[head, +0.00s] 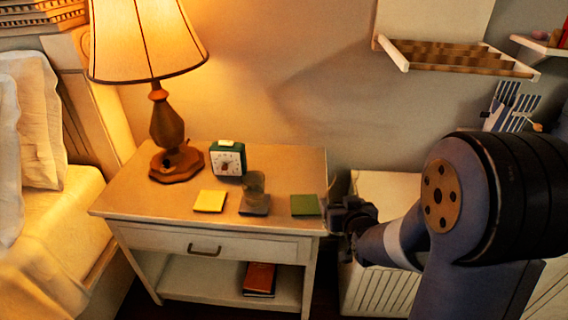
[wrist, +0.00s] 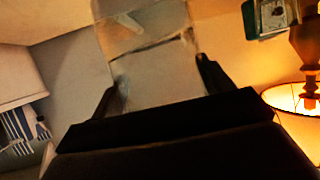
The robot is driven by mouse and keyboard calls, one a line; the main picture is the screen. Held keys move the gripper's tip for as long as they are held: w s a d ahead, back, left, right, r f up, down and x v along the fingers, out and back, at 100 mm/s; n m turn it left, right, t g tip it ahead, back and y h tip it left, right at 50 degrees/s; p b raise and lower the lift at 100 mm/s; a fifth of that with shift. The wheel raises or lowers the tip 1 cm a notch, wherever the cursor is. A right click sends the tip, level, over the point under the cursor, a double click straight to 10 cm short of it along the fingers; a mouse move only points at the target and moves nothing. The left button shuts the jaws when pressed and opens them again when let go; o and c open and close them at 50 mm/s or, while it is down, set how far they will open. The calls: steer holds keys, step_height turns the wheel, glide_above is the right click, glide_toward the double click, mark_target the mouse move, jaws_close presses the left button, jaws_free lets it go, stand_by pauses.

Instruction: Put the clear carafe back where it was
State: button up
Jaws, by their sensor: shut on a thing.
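A clear carafe (wrist: 150,60) shows as a see-through shape between the fingers of my gripper (wrist: 160,75) in the wrist view. The gripper is shut on it. In the head view my gripper (head: 348,215) is just right of the nightstand (head: 150,215), near the green coaster, and the carafe can hardly be made out there. On the nightstand top lie a yellow coaster (head: 209,201), a dark coaster (head: 262,211) and a green coaster (head: 305,205). A smoky clear glass (head: 254,184) stands on the dark coaster. The yellow and green coasters are bare.
A lamp (head: 166,120) and a green clock (head: 228,158) stand at the back of the nightstand. A red-brown book (head: 259,279) lies on its lower shelf. A wall shelf (head: 455,57) hangs above right. A white ribbed box (head: 378,292) stands right of the nightstand.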

steer(key=w+a+r+n+y, duration=0.2)
steer(key=w+a+r, duration=0.2)
steer(key=a+r, duration=0.2)
steer(key=shift+w+g+y, duration=0.3)
steer(key=shift+y, duration=0.1)
steer(key=shift+r, duration=0.1)
